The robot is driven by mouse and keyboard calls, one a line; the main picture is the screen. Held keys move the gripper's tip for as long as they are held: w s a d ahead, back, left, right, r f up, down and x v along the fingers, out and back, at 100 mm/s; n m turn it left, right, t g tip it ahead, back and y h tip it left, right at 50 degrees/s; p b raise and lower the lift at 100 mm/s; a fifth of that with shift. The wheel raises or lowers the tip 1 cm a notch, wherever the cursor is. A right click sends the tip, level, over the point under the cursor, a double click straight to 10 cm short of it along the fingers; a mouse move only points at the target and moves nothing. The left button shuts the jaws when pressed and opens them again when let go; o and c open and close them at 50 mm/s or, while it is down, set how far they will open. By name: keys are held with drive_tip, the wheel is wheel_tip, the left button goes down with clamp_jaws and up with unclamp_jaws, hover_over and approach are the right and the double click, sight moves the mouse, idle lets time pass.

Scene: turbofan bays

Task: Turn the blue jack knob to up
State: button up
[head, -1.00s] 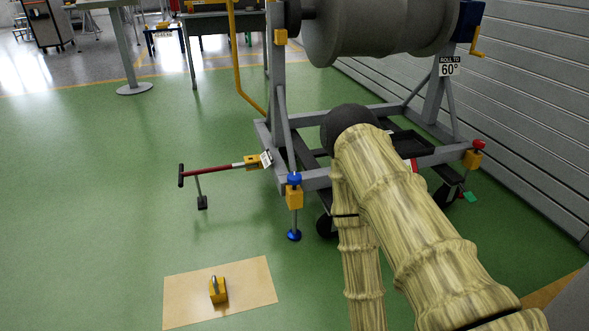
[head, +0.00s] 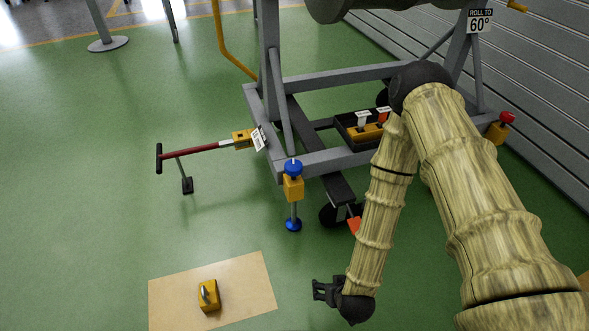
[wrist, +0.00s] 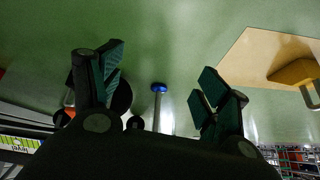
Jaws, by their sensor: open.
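The blue jack knob (head: 293,168) sits on top of a yellow block (head: 293,188) at the near corner of the grey stand. A rod runs down from the block to a blue foot (head: 293,225) on the floor. My gripper (head: 318,290) is low, in front of the jack and a little to its right, apart from it. In the wrist view its fingers (wrist: 160,75) are spread with nothing between them. Beyond them stand a blue disc, which looks like the jack's foot (wrist: 159,87), and its rod. The knob cannot be made out there.
A red-handled tow bar (head: 195,149) sticks out left from the stand. A tan mat (head: 165,300) with a yellow padlock-like block (head: 208,295) lies left of my gripper. A red-knobbed jack (head: 506,118) is at the right.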

drive_tip(key=w+a+r+t, duration=0.3)
drive_tip(key=w+a, duration=0.2)
drive_tip(key=w, duration=0.2)
drive_tip(key=w+a+r+t, duration=0.3)
drive_tip(key=w+a, duration=0.1)
drive_tip(key=w, duration=0.4)
drive_tip(key=m+t+h+b, duration=0.2)
drive_tip(key=m+t+h, duration=0.1)
drive_tip(key=t+h, duration=0.2)
approach(293, 175)
drive_tip(key=w+f, duration=0.1)
drive_tip(key=w, duration=0.1)
drive_tip(key=w+b, duration=0.1)
drive_tip(key=w, duration=0.2)
drive_tip(key=w+d+b, duration=0.1)
drive_tip(key=w, duration=0.2)
drive_tip(key=w+b, duration=0.1)
drive_tip(key=w, duration=0.2)
drive_tip(key=shift+d, duration=0.4)
drive_tip(key=shift+w+d+b, duration=0.1)
drive_tip(key=shift+w+b, duration=0.4)
drive_tip(key=shift+w, duration=0.3)
drive_tip(key=shift+r, duration=0.1)
drive_tip(key=c, duration=1)
drive_tip(key=shift+y, duration=0.3)
